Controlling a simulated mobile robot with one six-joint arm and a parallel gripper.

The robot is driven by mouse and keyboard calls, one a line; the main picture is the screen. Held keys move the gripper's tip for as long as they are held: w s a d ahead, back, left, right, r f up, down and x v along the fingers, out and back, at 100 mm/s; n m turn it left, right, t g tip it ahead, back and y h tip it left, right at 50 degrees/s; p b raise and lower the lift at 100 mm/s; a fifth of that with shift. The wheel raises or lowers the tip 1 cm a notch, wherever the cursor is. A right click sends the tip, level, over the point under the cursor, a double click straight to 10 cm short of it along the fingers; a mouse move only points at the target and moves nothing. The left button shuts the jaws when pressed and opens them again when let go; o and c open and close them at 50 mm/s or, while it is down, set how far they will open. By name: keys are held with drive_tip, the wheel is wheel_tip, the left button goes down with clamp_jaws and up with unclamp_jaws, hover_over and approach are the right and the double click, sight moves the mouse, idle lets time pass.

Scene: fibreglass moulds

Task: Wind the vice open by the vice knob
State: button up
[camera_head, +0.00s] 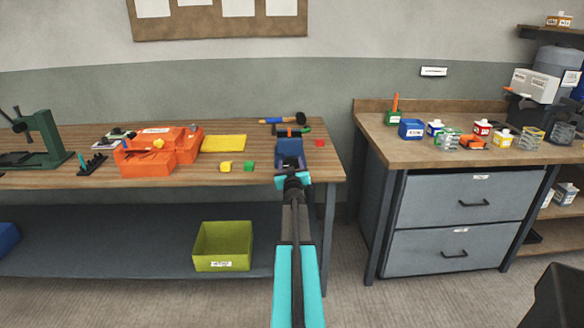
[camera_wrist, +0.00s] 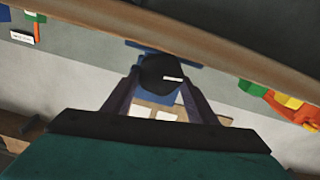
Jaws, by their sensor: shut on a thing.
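The blue vice (camera_head: 290,150) stands at the right end of the wooden workbench, near its front edge. My gripper (camera_head: 292,178) is in front of it, at the bench edge. In the wrist view the black round vice knob (camera_wrist: 161,70), with a small white mark, sits between the two dark fingers of my gripper (camera_wrist: 160,85). The fingers are shut on the knob. Part of the blue vice (camera_wrist: 150,98) shows behind the knob. In the head view the knob is mostly hidden by my gripper. How far the vice jaws are apart cannot be told.
The workbench (camera_head: 90,180) also holds an orange mould (camera_head: 148,160), a yellow sheet (camera_head: 223,143), a yellow block (camera_head: 226,166) and a green block (camera_head: 249,166). A green press (camera_head: 42,140) is at left. A drawer bench (camera_head: 460,200) stands right, across a gap.

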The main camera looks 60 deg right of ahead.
drive_tip(key=shift+w+a, duration=0.1)
drive_tip(key=o, duration=1)
drive_tip(key=shift+o, duration=0.3)
drive_tip(key=v, duration=1.3)
drive_tip(key=shift+s+a+b, duration=0.25)
drive_tip(key=shift+a+b, duration=0.05)
drive_tip(key=shift+b, duration=0.15)
